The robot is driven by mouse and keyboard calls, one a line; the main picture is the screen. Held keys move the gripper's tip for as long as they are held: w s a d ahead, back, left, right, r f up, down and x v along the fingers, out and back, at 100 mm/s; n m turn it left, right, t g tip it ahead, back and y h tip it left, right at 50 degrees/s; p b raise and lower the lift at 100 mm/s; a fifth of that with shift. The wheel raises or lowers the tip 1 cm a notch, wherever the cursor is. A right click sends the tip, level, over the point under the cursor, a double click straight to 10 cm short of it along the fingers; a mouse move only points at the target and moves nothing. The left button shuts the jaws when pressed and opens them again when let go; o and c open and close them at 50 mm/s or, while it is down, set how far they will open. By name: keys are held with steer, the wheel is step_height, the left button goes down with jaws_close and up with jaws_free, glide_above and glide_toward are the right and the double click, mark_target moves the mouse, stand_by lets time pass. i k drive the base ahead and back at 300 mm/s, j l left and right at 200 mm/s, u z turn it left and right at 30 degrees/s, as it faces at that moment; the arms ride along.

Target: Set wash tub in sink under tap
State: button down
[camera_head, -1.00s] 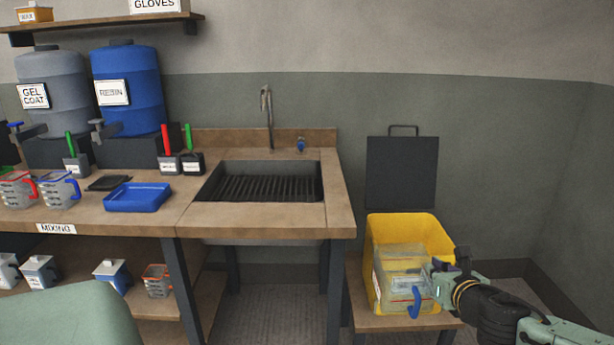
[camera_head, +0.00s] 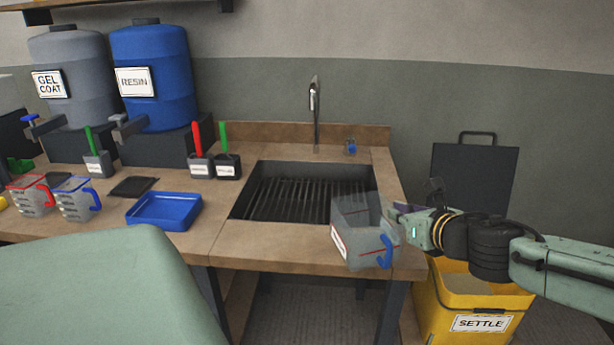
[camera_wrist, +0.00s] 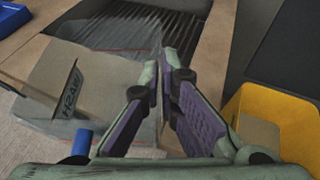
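The wash tub (camera_head: 350,243) is a clear, see-through box with a blue handle, a red line and a white label. It hangs about upright in front of the sink's right front corner, overlapping the counter edge in the head view. My gripper (camera_head: 398,212) is shut on its right wall. In the wrist view the purple-padded fingers (camera_wrist: 166,72) pinch the clear wall of the tub (camera_wrist: 70,75), with its label reading backwards. The sink (camera_head: 290,205) is dark with a ribbed bottom and looks empty. The tap (camera_head: 316,112) rises behind it.
A yellow bin labelled SETTLE (camera_head: 455,310) stands low at the right, with a dark upright lid (camera_head: 472,180) behind. A blue valve (camera_head: 350,148) sits behind the sink. Left of the sink are a blue tray (camera_head: 165,211), brush holders (camera_head: 228,166) and measuring jugs (camera_head: 78,200).

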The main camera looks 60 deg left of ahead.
mark_target(313, 200)
steer(key=i+j, duration=0.1)
steer(key=j, duration=0.35)
steer(key=i+j, duration=0.1)
steer(key=j, duration=0.35)
steer(key=i+j, duration=0.1)
steer(key=j, duration=0.35)
steer(key=i+j, duration=0.1)
steer(key=j, duration=0.35)
